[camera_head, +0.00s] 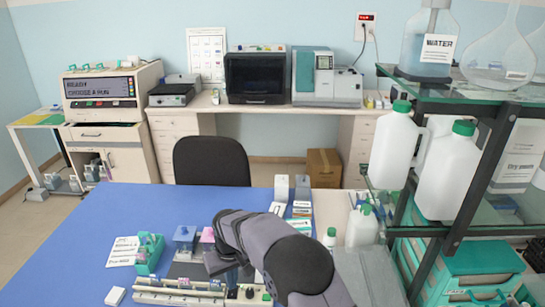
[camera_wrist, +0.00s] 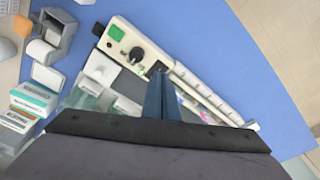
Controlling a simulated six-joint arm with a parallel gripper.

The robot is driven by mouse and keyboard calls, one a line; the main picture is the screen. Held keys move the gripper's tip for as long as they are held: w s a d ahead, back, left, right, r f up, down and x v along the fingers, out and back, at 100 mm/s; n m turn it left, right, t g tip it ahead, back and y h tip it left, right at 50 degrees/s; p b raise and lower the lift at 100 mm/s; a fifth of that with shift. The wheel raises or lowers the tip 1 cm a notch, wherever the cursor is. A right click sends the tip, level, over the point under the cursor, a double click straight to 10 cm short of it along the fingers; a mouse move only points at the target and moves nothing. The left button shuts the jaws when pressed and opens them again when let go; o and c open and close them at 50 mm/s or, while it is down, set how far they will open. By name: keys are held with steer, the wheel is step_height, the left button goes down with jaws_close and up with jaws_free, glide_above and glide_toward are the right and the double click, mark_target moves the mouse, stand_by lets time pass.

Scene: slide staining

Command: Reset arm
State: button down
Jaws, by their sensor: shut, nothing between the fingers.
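My arm reaches in from the lower right of the head view and bends down over the blue table (camera_head: 130,215). My gripper (camera_head: 232,278) is low over the front of the table, partly hidden by my own arm. In the wrist view my gripper (camera_wrist: 158,90) shows as two narrow blue fingers shut together with nothing between them. The fingers are above a long cream staining unit (camera_wrist: 205,95), which has a green button and a black knob. The same unit (camera_head: 180,292) lies along the table's front in the head view. Whether the fingertips touch anything cannot be told.
A green slide rack (camera_head: 149,254) and a blue-grey jar (camera_head: 184,238) stand left of my gripper. Small boxes (camera_head: 301,209) are behind my arm. White bottles with green caps (camera_head: 393,150) crowd a shelf on the right. The table's back left is clear.

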steer(key=shift+g+h, duration=0.5)
steer(key=shift+g, duration=0.3)
steer(key=s+d+f, duration=0.1)
steer(key=s, duration=0.1)
steer(key=s+d+f, duration=0.1)
steer(key=s+f, duration=0.1)
steer(key=s+d+f, duration=0.2)
steer(key=shift+s, duration=0.2)
steer(key=shift+g+h, duration=0.5)
steer(key=shift+g, duration=0.3)
steer(key=s+d, duration=0.2)
steer(key=s, duration=0.1)
steer(key=s+d, duration=0.5)
steer(key=s, duration=0.1)
steer(key=shift+s+d+f, duration=0.15)
steer(key=shift+s+d, duration=0.15)
steer(key=shift+d, duration=0.1)
steer(key=s+d+r+m, duration=0.2)
steer(key=s+d+r, duration=0.1)
steer(key=s+d, duration=0.3)
steer(key=s+d+r+m, duration=0.1)
steer(key=s+d+r, duration=0.2)
steer(key=s+d, duration=0.3)
steer(key=w+d+r+m+t+y+b, duration=0.1)
steer(key=w+d+r+m, duration=0.2)
steer(key=w+d, duration=0.1)
steer(key=shift+d+r+t, duration=0.25)
steer(key=shift+d+t, duration=0.15)
steer(key=shift+d, duration=0.25)
